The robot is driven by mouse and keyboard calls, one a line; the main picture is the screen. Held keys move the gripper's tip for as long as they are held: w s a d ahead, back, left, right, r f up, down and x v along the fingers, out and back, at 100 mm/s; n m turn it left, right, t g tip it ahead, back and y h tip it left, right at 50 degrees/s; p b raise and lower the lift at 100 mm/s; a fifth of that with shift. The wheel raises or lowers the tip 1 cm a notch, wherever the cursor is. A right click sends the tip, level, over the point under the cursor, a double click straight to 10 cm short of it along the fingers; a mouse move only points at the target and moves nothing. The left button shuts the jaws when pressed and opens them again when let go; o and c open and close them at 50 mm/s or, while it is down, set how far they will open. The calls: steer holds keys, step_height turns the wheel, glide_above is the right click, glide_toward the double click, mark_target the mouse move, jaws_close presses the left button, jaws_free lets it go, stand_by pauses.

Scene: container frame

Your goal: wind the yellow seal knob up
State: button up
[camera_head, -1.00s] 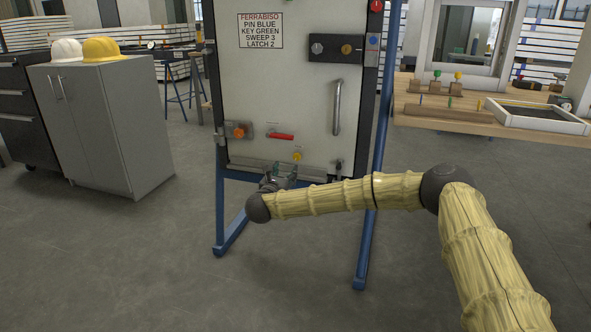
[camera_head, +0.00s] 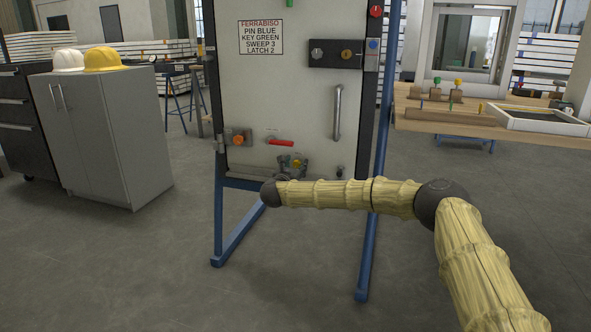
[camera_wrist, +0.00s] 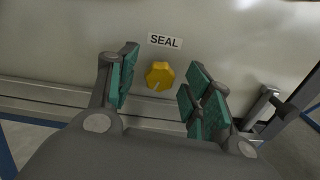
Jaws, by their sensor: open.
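The yellow seal knob (camera_wrist: 160,76) sits on the pale door panel under a "SEAL" label (camera_wrist: 165,41) in the wrist view. A pale pointer line shows on its lower face. My gripper (camera_wrist: 160,88) is open, with one green-padded finger to the left of the knob and the others to the right. No finger visibly touches the knob, and the depth of the fingers around it is hard to tell. In the head view the knob (camera_head: 297,164) shows small near the door's bottom edge, with my gripper (camera_head: 293,162) at it.
The door (camera_head: 270,95) also carries an orange knob (camera_head: 238,139), a red handle (camera_head: 281,142), a vertical grab bar (camera_head: 337,112) and a dark lock plate (camera_head: 335,53). A small lever (camera_wrist: 262,104) stands right of my gripper. A blue frame (camera_head: 368,245) supports the door.

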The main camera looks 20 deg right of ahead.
steer(key=shift+w+d, duration=0.1)
steer(key=shift+c, duration=0.3)
steer(key=c, duration=0.9)
steer(key=shift+c, duration=0.2)
steer(key=shift+r+p, duration=0.15)
steer(key=shift+p, duration=0.15)
